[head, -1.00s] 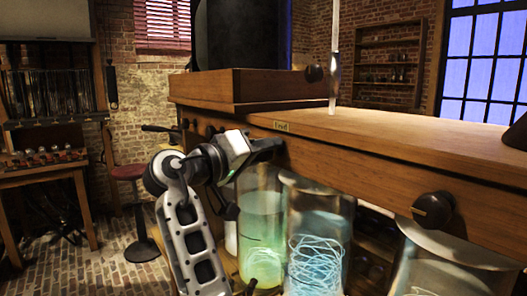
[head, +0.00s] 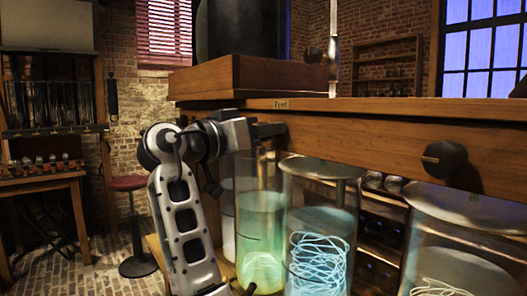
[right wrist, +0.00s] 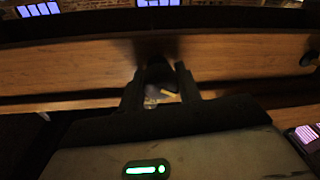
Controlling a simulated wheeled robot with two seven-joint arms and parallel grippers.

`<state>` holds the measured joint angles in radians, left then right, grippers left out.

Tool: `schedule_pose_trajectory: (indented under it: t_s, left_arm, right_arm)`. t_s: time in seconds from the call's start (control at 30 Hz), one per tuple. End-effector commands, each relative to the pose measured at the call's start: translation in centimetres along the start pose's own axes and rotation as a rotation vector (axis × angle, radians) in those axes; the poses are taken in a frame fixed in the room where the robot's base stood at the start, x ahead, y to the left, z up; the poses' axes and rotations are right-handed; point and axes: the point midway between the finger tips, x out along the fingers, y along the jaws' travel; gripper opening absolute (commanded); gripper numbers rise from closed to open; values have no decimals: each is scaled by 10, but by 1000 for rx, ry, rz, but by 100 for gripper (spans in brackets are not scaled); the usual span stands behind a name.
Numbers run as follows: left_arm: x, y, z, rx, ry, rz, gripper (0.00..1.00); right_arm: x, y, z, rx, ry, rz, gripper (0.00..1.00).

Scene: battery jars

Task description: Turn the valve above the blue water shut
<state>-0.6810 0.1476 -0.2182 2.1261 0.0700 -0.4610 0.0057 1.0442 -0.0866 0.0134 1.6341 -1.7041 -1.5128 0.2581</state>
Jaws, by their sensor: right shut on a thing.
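The jar with blue water (head: 320,225) stands under the wooden beam (head: 360,150) in the head view, with pale coiled strands inside. A green-lit jar (head: 261,230) stands to its left. My right gripper (head: 275,130) is at the beam's front face, above and left of the blue jar's middle. In the right wrist view, its fingers (right wrist: 160,80) are shut on a dark round valve knob (right wrist: 157,69) on the beam. In the head view the gripper hides this knob. I cannot read the knob's angle. My left gripper is not in view.
Another dark knob (head: 444,159) with a pale line sits on the beam above a clear jar (head: 455,245) at the right. A wooden box (head: 250,78) stands on the beam's top. A red stool (head: 129,183) and a bench (head: 42,180) stand at the left.

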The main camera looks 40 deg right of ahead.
Motion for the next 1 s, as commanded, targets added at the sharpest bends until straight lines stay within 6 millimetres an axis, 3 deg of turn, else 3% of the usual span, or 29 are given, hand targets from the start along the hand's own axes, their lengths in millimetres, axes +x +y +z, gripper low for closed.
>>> schedule_pose_trajectory:
  t_s: [0.5,1.0]
  left_arm:
    - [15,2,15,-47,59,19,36]
    - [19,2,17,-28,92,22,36]
  right_arm:
    - [-1,0,4,489,37,34,11]
    - [-1,1,2,879,65,62,11]
